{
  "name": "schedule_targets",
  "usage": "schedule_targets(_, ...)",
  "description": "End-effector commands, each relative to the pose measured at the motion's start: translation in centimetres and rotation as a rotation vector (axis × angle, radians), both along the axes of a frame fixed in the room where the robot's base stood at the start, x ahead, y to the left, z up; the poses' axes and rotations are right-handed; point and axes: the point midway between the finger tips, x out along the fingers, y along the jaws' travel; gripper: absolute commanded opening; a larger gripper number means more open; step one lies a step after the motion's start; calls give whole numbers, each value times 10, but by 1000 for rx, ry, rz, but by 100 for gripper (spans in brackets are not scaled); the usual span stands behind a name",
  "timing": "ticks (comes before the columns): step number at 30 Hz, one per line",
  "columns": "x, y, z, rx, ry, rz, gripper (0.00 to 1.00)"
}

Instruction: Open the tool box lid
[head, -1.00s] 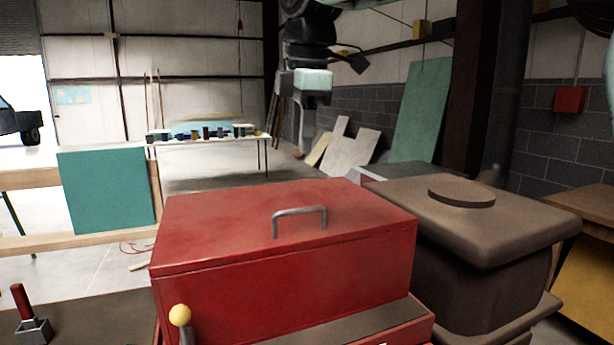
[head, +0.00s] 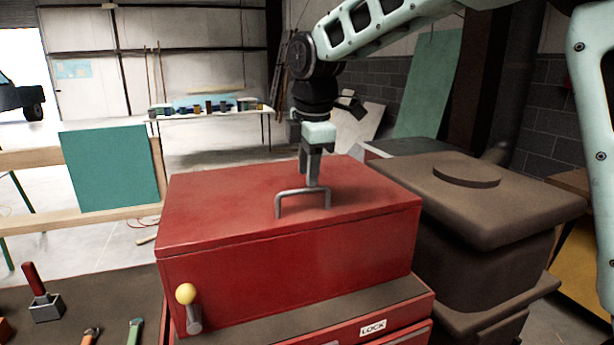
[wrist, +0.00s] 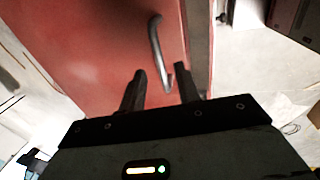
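The red tool box (head: 230,265) stands in front of me with its lid (head: 225,205) down. A grey metal bar handle (head: 290,193) stands up from the lid, and the handle also shows in the wrist view (wrist: 155,40). My gripper (head: 309,174) points down just above the lid at the handle's right part. In the wrist view my gripper (wrist: 160,72) has its two dark fingers apart, with the handle's near end showing between them. I cannot tell whether a finger touches the handle. Nothing is held.
A yellow-knobbed lever (head: 186,294) sticks out at the tool box's front left. A brown lidded box (head: 480,230) stands close on the right.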

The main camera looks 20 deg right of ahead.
Motion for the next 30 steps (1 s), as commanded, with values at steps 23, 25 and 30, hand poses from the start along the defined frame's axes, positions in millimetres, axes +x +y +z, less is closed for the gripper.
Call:
schedule_targets(23,6,0,-29,0,-1,0,0)
schedule_targets(25,6,0,-28,0,-1,0,0)
schedule_targets(30,7,0,-22,0,-2,0,0)
